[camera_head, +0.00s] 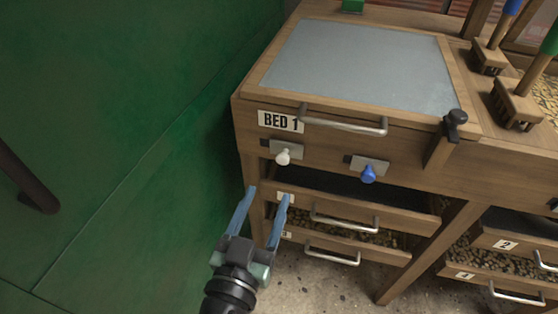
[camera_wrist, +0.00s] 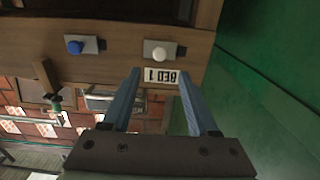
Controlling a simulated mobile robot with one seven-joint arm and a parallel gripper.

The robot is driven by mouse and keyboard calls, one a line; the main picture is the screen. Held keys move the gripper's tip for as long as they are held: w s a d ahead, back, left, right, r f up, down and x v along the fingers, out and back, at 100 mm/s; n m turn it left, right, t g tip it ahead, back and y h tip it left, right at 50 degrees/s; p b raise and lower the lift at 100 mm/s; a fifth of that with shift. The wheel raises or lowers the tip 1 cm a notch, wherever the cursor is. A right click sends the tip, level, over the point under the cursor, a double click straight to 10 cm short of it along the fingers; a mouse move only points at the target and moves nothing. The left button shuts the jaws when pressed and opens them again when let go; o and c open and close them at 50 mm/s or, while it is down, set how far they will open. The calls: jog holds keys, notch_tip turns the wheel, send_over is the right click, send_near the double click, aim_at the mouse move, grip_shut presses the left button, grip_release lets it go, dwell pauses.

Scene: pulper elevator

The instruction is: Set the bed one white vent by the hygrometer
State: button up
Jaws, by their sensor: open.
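The bed one white vent (camera_head: 284,157) is a grey metal slide plate with a white knob, on the wooden front under the "BED 1" label (camera_head: 281,121). A little dark slot shows at the plate's left end. The vent also shows in the wrist view (camera_wrist: 159,53), which is upside down, with the label (camera_wrist: 161,76) between my fingers. My gripper (camera_head: 268,194) is open and empty, with its blue fingers below and slightly left of the white knob in the head view, apart from it. I cannot make out a hygrometer in either view.
A blue-knobbed vent (camera_head: 369,172) sits right of the white one. A bar handle (camera_head: 342,122) juts out above them. Drawers (camera_head: 345,218) with handles stand below. A green wall (camera_head: 130,130) is close on the left. A dark clamp (camera_head: 455,121) is at the right.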

aim_at(281, 160)
jog(key=x, duration=0.8)
jog(key=shift+w+d, duration=0.1)
jog(key=shift+w, duration=0.1)
grip_shut()
dwell(1.1)
